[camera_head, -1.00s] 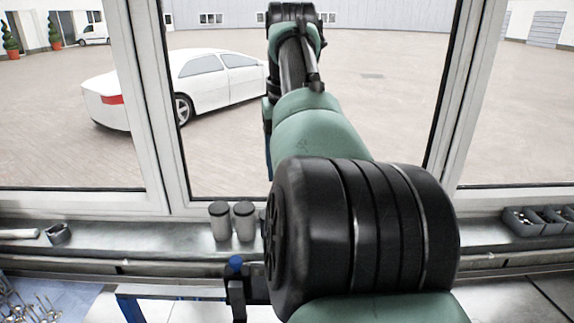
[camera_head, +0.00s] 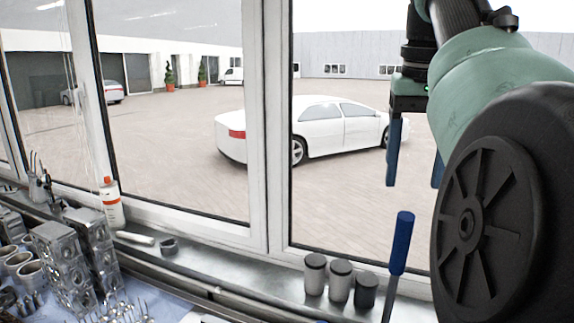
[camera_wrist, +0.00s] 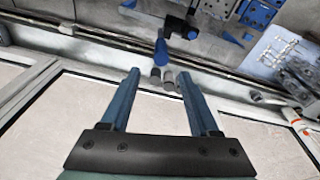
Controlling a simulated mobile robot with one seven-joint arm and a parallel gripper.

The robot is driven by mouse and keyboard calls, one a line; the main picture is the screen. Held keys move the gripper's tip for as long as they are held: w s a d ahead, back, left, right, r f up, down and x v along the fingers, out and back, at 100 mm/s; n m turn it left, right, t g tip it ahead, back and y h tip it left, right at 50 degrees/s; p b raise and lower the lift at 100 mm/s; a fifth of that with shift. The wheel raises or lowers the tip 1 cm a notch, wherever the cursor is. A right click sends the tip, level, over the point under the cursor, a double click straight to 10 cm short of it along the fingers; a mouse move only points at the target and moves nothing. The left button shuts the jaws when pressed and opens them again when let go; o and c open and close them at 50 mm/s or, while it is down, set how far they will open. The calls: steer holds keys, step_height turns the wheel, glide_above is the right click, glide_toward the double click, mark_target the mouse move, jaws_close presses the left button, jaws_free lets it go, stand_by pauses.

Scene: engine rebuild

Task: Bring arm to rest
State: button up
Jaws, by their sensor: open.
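My arm, green with black joints, stands raised at the right of the head view, in front of the window. My gripper (camera_head: 414,160) hangs below its wrist with two blue fingers, the right one partly hidden by the arm. In the wrist view my gripper (camera_wrist: 157,82) shows both blue fingers spread apart with nothing between them. The fingers point toward the window sill, and small dark-topped canisters (camera_wrist: 168,78) show beyond the tips.
Several canisters (camera_head: 340,281) stand on the sill (camera_head: 230,258). A blue-handled upright tool (camera_head: 402,243) stands in front of them. A bottle (camera_head: 111,205) and metal engine blocks (camera_head: 62,262) are at the left. The window frame (camera_head: 270,130) is close behind.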

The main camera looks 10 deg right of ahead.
steer(key=w+a+f+t+h+b, duration=0.1)
steer(key=w+f+t+b, duration=0.15)
steer(key=w, duration=0.25)
steer(key=w+a+f+n+t+h+b, duration=0.1)
steer(key=w+a+f+t+b, duration=0.15)
steer(key=w+t, duration=0.2)
steer(key=w+a+f+t+h+b, duration=0.1)
steer(key=w+t+b, duration=0.2)
steer(key=w, duration=0.3)
steer(key=s+a+r+n+t+y+b, duration=0.1)
steer(key=s+a+r+n+t+b, duration=0.1)
steer(key=s+a+t+b, duration=0.8)
steer(key=s+a+t+y, duration=0.1)
steer(key=s+a+t, duration=0.2)
steer(key=s, duration=0.6)
steer(key=s+a+r+n+t+y, duration=0.1)
steer(key=s+a+t+y, duration=0.1)
steer(key=s+a, duration=0.5)
steer(key=shift+s+a+t, duration=0.3)
steer(key=shift+s+t, duration=0.1)
steer(key=shift+s, duration=0.8)
